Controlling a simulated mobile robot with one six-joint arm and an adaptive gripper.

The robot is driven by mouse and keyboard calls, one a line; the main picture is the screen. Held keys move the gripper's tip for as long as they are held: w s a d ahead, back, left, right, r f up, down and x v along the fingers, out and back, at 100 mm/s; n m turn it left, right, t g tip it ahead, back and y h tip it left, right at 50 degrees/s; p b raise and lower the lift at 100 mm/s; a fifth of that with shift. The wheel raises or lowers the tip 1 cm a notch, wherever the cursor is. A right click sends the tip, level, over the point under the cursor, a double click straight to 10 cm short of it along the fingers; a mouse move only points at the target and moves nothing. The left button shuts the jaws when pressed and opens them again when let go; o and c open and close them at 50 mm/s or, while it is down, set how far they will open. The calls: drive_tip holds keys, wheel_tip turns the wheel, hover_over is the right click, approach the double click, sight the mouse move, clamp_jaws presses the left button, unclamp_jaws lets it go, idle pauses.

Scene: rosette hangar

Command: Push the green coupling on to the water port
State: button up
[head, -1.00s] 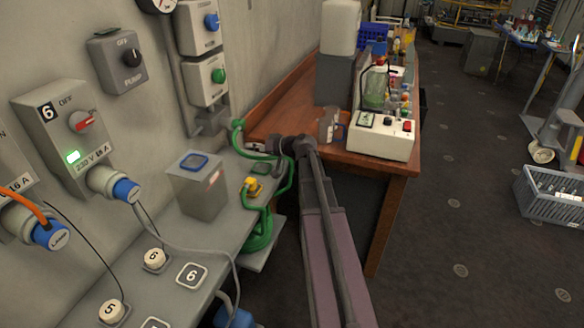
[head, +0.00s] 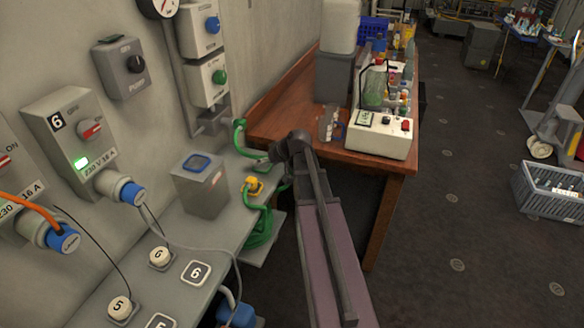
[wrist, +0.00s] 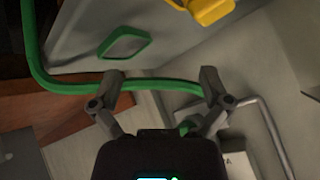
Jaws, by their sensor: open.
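The green coupling (head: 239,124) is at the upper end of the green hose, close beside the grey water port fitting (head: 213,119) on the wall. I cannot tell how far it is on the port. In the wrist view a green piece (wrist: 190,123), perhaps the coupling, shows partly behind my gripper. My gripper (head: 272,157) is below and right of the coupling in the head view. In the wrist view my gripper (wrist: 160,78) has its fingers apart, with the green hose (wrist: 160,86) crossing between and behind them. I cannot tell whether they touch it.
A yellow fitting (head: 253,185) stands on the grey shelf (head: 215,222), with coiled green hose below. A grey box (head: 200,190) stands to its left. A wooden desk (head: 280,122) with a white device (head: 380,136) is behind and right of my arm. Open floor lies further right.

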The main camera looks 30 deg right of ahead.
drive_tip(key=shift+s+d+f+g+h+p, duration=0.1)
drive_tip(key=shift+s+d+g+h+p, duration=0.15)
drive_tip(key=shift+s, duration=0.2)
drive_tip(key=shift+s+d+g+h+p, duration=0.15)
drive_tip(key=shift+s+g+h+p, duration=0.1)
drive_tip(key=shift+s, duration=0.15)
drive_tip(key=s+d+g+h+p, duration=0.3)
drive_tip(key=s+d, duration=0.1)
drive_tip(key=s, duration=0.2)
drive_tip(key=shift+s+d+r+m, duration=0.2)
drive_tip(key=shift+d+r+m, duration=0.15)
drive_tip(key=shift+r+m, duration=0.1)
drive_tip(key=shift+a, duration=0.15)
drive_tip(key=s+a+g, duration=0.1)
drive_tip(key=s+a, duration=0.2)
drive_tip(key=a, duration=0.5)
drive_tip(key=s+a+n+g, duration=0.1)
drive_tip(key=s+a, duration=0.3)
drive_tip(key=a, duration=0.5)
drive_tip(key=s+a+g, duration=0.1)
drive_tip(key=s+a, duration=0.2)
drive_tip(key=a, duration=0.6)
drive_tip(key=shift+s+f+n, duration=0.15)
drive_tip(key=shift+f+n, duration=0.1)
drive_tip(key=shift+f, duration=0.1)
